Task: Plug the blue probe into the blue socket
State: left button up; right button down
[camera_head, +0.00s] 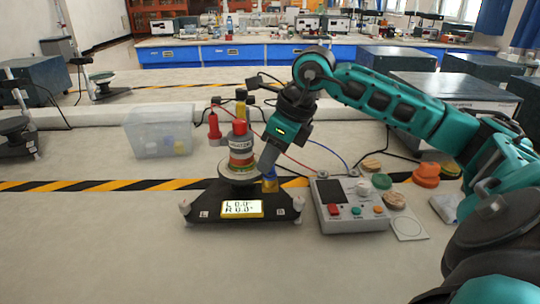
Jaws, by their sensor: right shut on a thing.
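My right gripper (268,168) points down at the right side of a black stand (205,205) with a lit L/R display. It is shut on what looks like the blue probe, mostly hidden by the fingers. A small blue and yellow piece (270,185) shows right under the fingertips on the stand. I cannot tell whether it is the blue socket or part of the probe, nor whether the two touch. A red probe-like piece (213,127) stands left of the stand's red-topped, banded column (241,150). My left gripper is out of view.
A grey control box (352,212) with a dark screen and coloured buttons stands right of the black stand, with thin red and blue cables behind. Several small coloured pieces lie beyond it. A clear bin (158,132) stands at back left. The front table is clear.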

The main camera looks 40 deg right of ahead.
jog(key=shift+f, duration=0.2)
jog(key=c, duration=1.2)
grip_release()
jog(key=o, duration=0.5)
jog(key=shift+o, duration=0.2)
